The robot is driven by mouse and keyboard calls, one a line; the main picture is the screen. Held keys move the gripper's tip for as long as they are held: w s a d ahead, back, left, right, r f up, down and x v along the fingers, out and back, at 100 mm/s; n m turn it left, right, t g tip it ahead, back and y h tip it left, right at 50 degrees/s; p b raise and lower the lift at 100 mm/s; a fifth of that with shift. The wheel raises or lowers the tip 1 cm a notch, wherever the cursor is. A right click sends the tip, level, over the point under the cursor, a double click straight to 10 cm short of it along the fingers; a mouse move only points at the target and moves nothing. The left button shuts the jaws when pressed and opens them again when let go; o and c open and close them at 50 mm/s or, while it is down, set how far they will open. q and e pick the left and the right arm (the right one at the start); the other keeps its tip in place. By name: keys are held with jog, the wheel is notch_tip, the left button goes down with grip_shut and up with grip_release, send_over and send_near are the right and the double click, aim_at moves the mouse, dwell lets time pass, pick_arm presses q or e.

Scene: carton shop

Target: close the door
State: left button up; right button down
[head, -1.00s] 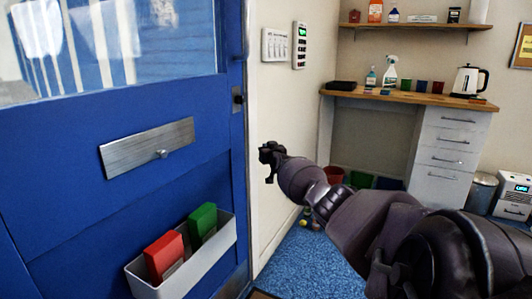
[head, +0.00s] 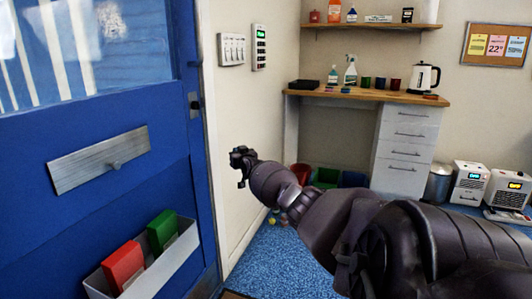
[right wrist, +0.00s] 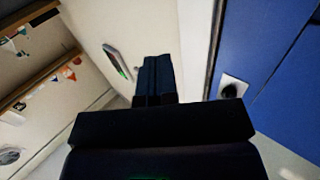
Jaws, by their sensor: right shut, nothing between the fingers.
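The blue door (head: 130,165) fills the left of the head view, with a glass pane at the top and a metal plate with a small knob (head: 115,165). A dark latch (head: 194,103) sits near its right edge, beside the white wall. I cannot tell how far the door stands open. My right gripper (head: 241,158) is shut and empty, to the right of the door's edge and in front of the wall, apart from the door in the picture. In the right wrist view its fingers (right wrist: 155,78) are together, with the blue door (right wrist: 285,75) to the right. My left gripper is out of view.
A white holder (head: 155,270) on the door carries a red and a green block. Switch panels (head: 231,49) are on the wall. A wooden-topped counter (head: 365,94) with drawers, bottles and a kettle stands behind. Blue floor (head: 285,255) is open beneath my right arm.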

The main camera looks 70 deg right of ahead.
pick_arm(q)
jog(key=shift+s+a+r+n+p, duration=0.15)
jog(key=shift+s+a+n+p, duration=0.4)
jog(key=shift+p, duration=1.2)
pick_arm(e)
jog(key=s, duration=0.8)
jog(key=shift+s+f, duration=0.15)
jog(key=shift+s, duration=0.25)
jog(key=shift+f, duration=0.1)
